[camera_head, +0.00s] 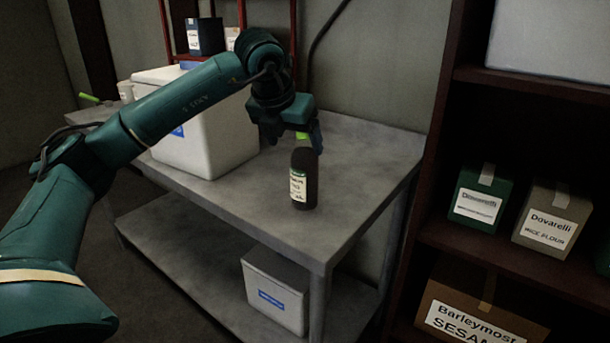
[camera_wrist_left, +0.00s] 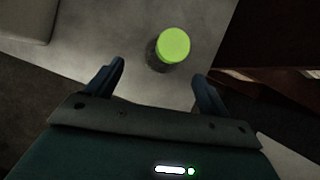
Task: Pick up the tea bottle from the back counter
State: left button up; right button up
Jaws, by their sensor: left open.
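The tea bottle (camera_head: 304,182) is dark, with a white and green label. It stands upright on the grey metal counter (camera_head: 255,205), near its right end. Its bright green cap (camera_wrist_left: 173,45) shows from above in the left wrist view, with the dark body mostly hidden beneath it. My left gripper (camera_head: 312,140) is at the height of the bottle's top, its hand pointing down. In the wrist view, its two blue fingers (camera_wrist_left: 159,70) are apart and the cap lies just beyond the tips, between their lines. Contact is not visible. My right gripper is not in view.
A white box (camera_head: 215,140) stands on the counter left of the bottle. Another white box (camera_head: 277,290) sits on the lower shelf. A dark shelf unit at the right holds a green carton (camera_head: 480,198) and a beige carton (camera_head: 552,217). The counter right of the bottle is clear.

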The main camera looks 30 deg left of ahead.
aim_at(300, 147)
pick_arm(q)
jog(key=shift+d+x, duration=0.15)
jog(key=shift+x, duration=1.2)
jog(key=shift+d+x, duration=0.15)
jog(key=shift+x, duration=1.2)
jog(key=shift+w, duration=0.1)
jog(key=shift+r, duration=0.1)
jog(key=shift+c, duration=0.4)
grip_shut()
